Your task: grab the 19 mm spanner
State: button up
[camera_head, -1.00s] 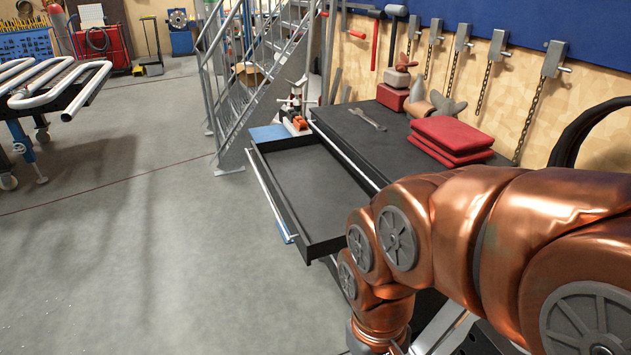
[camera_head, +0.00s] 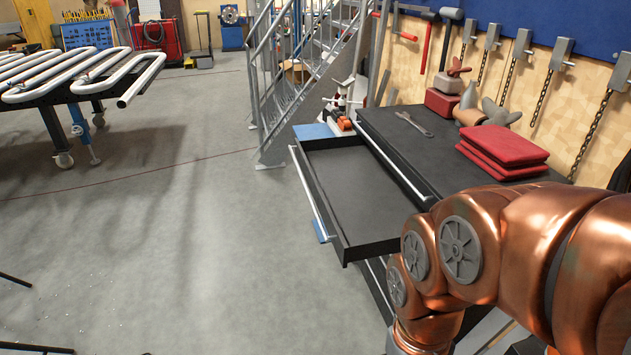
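A grey spanner (camera_head: 414,124) lies flat on the black top of the tool cabinet (camera_head: 388,128), near its far end. Its size marking is too small to read. The cabinet's top drawer (camera_head: 347,248) is pulled out and looks empty. My copper-coloured arm reaches in from the right, in front of the cabinet's near end, well short of the spanner. My gripper is outside the picture, below the bottom edge.
Folded red cloths (camera_head: 503,152) lie right of the spanner. A red vice-like block (camera_head: 443,102) stands behind it. Hammers and chains hang on the wall. Metal stairs (camera_head: 300,85) stand beyond the cabinet. The grey floor (camera_head: 185,230) at left is open; a coil table (camera_head: 75,90) stands farther left.

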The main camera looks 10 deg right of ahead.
aim_at(404, 116)
jog(key=u, duration=0.55)
jog(key=i, duration=3.25)
jog(key=z, duration=2.2)
